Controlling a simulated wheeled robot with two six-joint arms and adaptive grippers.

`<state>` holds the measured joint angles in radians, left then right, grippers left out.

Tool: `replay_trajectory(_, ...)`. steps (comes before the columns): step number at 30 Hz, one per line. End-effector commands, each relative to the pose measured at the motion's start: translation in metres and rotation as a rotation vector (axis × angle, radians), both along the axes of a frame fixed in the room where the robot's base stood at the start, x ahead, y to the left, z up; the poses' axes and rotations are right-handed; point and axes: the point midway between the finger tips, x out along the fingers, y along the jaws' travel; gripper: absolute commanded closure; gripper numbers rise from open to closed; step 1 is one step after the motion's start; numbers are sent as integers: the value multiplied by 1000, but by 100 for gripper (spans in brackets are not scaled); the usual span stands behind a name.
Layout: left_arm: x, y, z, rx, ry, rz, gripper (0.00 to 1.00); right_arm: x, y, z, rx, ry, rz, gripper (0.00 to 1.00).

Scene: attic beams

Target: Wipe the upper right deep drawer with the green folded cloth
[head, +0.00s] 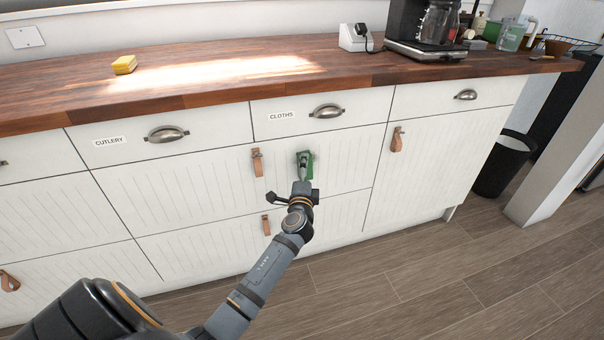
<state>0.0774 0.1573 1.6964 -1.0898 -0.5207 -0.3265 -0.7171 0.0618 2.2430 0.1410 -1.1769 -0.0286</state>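The upper right deep drawer (200,185) is a wide white grooved front below the drawers labelled CUTLERY and CLOTHS, and it looks closed. A tan leather pull (257,162) hangs at its top middle. My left gripper (303,168) is in front of this drawer, right of the pull, shut on the green folded cloth (308,158). The cloth is at the drawer front, near its upper edge; whether it presses on the surface I cannot tell. The gripper hides part of the cloth. My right gripper is not in view.
The wooden worktop (210,85) carries a yellow sponge (124,65), a white device (356,38) and a coffee maker (425,28). Metal cup handles (326,111) jut from the top drawers. A black bin (503,163) stands at the right. The floor (430,270) before the cabinets is clear.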

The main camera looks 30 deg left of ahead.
Motion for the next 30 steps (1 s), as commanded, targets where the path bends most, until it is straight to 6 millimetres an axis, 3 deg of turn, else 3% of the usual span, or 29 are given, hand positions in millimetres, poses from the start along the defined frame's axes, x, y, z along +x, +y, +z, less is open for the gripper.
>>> replay_trajectory(9, 24, -17, -1, -3, -1, 0, 32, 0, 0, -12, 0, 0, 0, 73)
replay_trajectory(19, 30, -22, -1, -3, -1, 0, 32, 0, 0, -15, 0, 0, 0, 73)
replay_trajectory(30, 52, -43, 0, -1, -2, 0, 32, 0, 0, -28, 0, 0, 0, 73)
